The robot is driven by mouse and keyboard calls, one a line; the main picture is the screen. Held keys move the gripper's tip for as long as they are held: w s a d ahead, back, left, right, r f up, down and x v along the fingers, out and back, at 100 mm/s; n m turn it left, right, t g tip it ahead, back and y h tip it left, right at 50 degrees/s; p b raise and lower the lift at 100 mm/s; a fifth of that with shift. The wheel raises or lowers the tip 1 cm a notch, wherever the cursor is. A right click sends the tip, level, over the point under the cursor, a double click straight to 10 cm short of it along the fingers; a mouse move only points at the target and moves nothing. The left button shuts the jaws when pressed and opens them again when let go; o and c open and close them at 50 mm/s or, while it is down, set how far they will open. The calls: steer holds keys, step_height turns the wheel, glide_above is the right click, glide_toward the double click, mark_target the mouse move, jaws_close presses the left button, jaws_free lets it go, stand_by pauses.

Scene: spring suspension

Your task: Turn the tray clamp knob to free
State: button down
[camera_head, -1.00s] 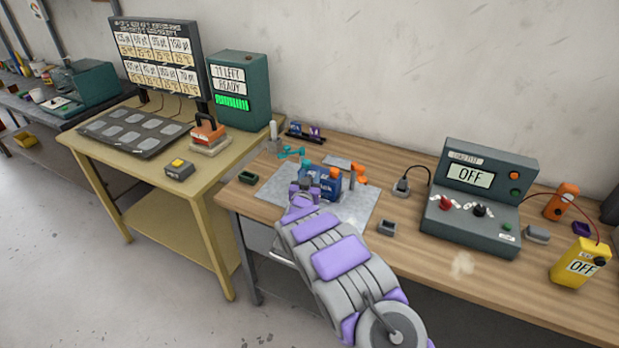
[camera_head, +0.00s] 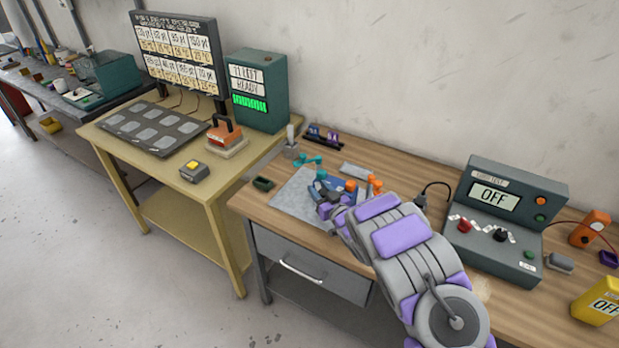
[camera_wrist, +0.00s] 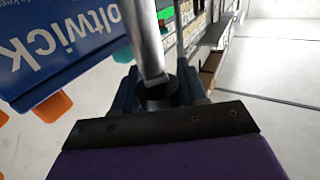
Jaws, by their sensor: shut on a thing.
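My gripper (camera_head: 326,194) is over the grey mat (camera_head: 290,199) on the wooden bench, beside the blue Voltwick-lettered piece (camera_head: 347,185). In the wrist view my gripper (camera_wrist: 160,88) has its fingers on both sides of a dark round knob (camera_wrist: 158,94) and is shut on it. A grey metal bar (camera_wrist: 148,40) stands out from the knob. The blue piece (camera_wrist: 60,45) fills the upper left there, with lettering upside down. A teal clamp part (camera_head: 306,162) and an orange one (camera_head: 375,183) flank it. My arm hides much of this in the head view; the knob's setting cannot be read.
A grey test box (camera_head: 508,205) reading OFF stands to the right, with a yellow meter (camera_head: 598,300) near it. A small dark green tray (camera_head: 263,184) lies at the bench's left. A yellow table (camera_head: 215,185) holds a display and a green READY box (camera_head: 256,90).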

steer(key=shift+d+r+n+g+y, duration=0.1)
steer(key=shift+n+g+y, duration=0.75)
steer(key=shift+y, duration=0.25)
steer(key=n+g+y, duration=0.1)
steer(key=n+g+y+b, duration=0.1)
steer(key=n+g+y, duration=0.1)
steer(key=g, duration=0.1)
steer(key=shift+s+a+n+b, duration=0.2)
steer(key=shift+a+n+b, duration=0.05)
steer(key=shift+a+b, duration=0.05)
steer(key=n+g+y+b, duration=0.2)
steer(key=g, duration=0.1)
steer(key=shift+s+a, duration=0.1)
steer(key=shift+s, duration=0.1)
steer(key=shift+n+g, duration=0.3)
steer(key=shift+g, duration=0.05)
steer(key=shift+r, duration=0.1)
steer(key=c, duration=0.7)
jaws_free()
